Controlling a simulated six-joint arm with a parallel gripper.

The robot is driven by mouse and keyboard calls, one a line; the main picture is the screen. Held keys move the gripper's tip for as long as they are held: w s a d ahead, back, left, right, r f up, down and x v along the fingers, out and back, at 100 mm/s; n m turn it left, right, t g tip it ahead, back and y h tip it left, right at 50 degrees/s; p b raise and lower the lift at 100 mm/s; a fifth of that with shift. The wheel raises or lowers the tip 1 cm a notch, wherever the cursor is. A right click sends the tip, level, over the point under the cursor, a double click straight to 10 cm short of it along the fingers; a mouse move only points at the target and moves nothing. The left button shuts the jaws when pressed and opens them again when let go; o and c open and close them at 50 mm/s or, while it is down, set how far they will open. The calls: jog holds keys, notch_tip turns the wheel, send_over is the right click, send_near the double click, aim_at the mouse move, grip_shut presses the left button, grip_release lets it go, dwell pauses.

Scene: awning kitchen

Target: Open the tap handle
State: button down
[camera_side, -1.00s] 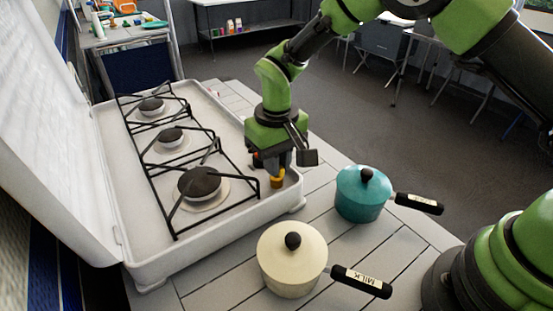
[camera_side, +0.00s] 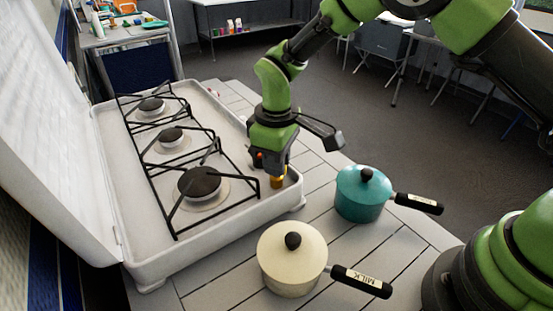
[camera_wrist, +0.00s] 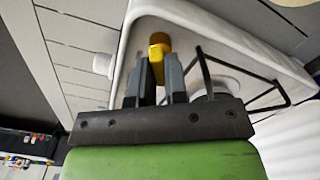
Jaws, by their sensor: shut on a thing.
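The tap handle is a small yellow knob (camera_side: 277,182) at the near right corner of the white stove (camera_side: 252,213). In the wrist view the yellow handle (camera_wrist: 158,50) sits between my two grey fingers. My gripper (camera_side: 276,176) points down at that corner and is shut on the handle. In the wrist view my gripper (camera_wrist: 158,72) has one finger on each side of the handle. The handle's lower part is partly hidden by the fingers.
A teal pot (camera_side: 360,203) and a cream pot (camera_side: 291,270) stand on the slatted table (camera_side: 225,284), their handles pointing right. Black grates (camera_side: 214,178) cover the burners left of my gripper. The stove's raised lid (camera_side: 55,150) stands at the left.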

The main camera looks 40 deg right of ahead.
jog(key=n, duration=0.5)
jog(key=shift+n, duration=0.3)
jog(key=n, duration=0.5)
jog(key=shift+n, duration=0.3)
jog(key=c, duration=1.1)
grip_release()
jog(key=shift+c, duration=0.2)
jog(key=shift+r, duration=0.1)
notch_tip(320, 180, up, 10)
